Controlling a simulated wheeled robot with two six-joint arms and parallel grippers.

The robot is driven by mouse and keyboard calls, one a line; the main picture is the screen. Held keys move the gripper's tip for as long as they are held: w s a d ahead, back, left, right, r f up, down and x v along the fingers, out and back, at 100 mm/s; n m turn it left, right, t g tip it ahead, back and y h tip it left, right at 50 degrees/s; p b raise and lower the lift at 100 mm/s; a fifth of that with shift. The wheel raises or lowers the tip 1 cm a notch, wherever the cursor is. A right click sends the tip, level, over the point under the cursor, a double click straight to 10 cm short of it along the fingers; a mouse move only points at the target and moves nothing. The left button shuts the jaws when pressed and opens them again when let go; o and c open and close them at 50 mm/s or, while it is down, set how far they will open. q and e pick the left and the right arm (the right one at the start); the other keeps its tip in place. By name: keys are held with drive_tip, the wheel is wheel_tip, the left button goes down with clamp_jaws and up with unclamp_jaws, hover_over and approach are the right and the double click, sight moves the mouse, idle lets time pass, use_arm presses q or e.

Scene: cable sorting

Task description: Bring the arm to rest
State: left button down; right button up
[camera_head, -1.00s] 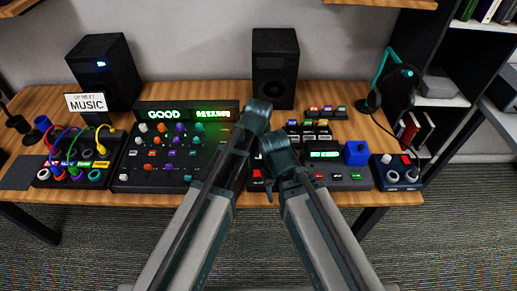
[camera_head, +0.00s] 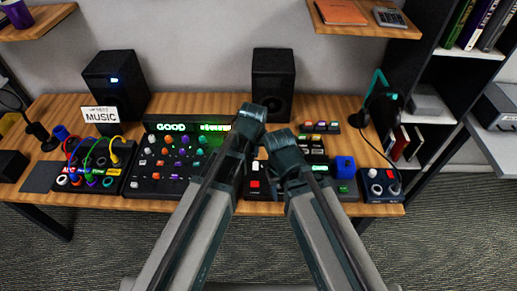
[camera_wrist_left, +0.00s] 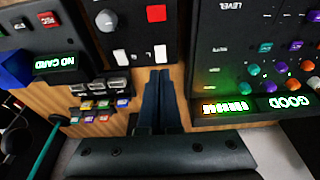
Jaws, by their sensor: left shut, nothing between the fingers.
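My left arm (camera_head: 200,215) reaches up the middle of the head view, where its gripper is hidden behind the arm's own links. In the left wrist view, my left gripper (camera_wrist_left: 158,75) shows as two dark fingers pressed together, with nothing between them. They are over a strip of bare wood between the black mixer (camera_wrist_left: 225,75) and a dark unit with red and white buttons (camera_wrist_left: 125,35). My right arm (camera_head: 325,225) lies beside the left one in the head view. Its gripper is hidden.
Red, blue, green and yellow cables (camera_head: 97,152) arch over a patch panel (camera_head: 75,185) at the left of the desk (camera_head: 385,209). Two black speakers (camera_head: 273,80) stand at the back. A headset (camera_head: 385,108) hangs at the right. Shelves overhang above the desk.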

use_arm(q)
drive_tip(key=shift+s+r+p, duration=0.4)
drive_tip(key=shift+s+r, duration=0.1)
drive_tip(key=shift+r, duration=0.4)
use_arm(e)
drive_tip(key=shift+s+d+r, duration=0.15)
drive_tip(key=shift+d+r, duration=0.1)
drive_tip(key=shift+r, duration=0.6)
use_arm(q)
drive_tip(key=s+a+m+g+y, duration=0.1)
drive_tip(key=s+a+m+g, duration=0.1)
drive_tip(key=s, duration=1.2)
drive_tip(key=shift+s+a+f+m+g, duration=0.25)
drive_tip(key=shift+m+g, duration=0.35)
drive_tip(key=shift+m, duration=0.3)
drive_tip(key=shift+w, duration=0.1)
